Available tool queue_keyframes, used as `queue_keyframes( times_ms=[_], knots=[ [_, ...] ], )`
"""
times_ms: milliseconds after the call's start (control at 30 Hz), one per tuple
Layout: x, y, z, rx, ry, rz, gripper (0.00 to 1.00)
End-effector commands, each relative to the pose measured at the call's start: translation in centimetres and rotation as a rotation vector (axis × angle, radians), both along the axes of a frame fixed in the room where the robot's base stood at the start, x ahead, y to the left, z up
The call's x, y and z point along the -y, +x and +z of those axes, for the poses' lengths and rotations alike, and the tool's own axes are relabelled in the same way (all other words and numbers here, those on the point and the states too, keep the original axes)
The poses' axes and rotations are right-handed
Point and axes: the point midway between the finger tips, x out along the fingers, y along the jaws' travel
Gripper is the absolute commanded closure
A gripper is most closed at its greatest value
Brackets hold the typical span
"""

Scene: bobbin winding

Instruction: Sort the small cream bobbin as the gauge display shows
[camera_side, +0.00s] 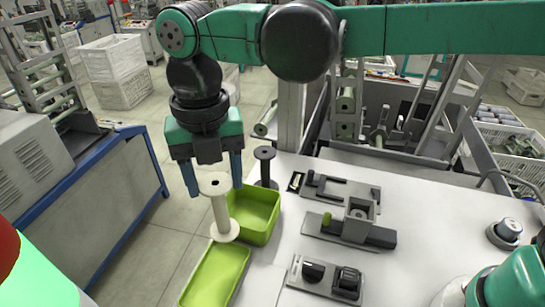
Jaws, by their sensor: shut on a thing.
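The small cream bobbin (221,211) is upright, with a round flange at top and bottom. My gripper (215,188) points down with its two blue fingers on either side of the bobbin's top flange, shut on it. In the picture the lower flange overlaps the edges where two lime green bins meet, the rear bin (257,234) and the front bin (190,290). I cannot tell its exact height above them. I cannot make out a gauge display reading.
A dark bobbin (265,169) stands upright behind the rear bin, close to my gripper's right finger. Fixtures (347,229) sit on the white table (420,215) at right. A blue-edged bench (95,200) is at left. A blurred red and green object (35,268) fills the lower left corner.

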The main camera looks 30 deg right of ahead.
Motion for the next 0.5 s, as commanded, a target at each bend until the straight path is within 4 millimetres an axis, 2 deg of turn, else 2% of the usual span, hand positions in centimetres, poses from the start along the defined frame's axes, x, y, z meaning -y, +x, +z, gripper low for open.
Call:
queue_keyframes(
  times_ms=[133,500],
  knots=[
    [-1.2,-0.5,-0.3,0.000,0.000,0.019,0.79],
    [-1.2,-0.5,-3.7,0.000,0.000,0.019,0.79]
  ],
)
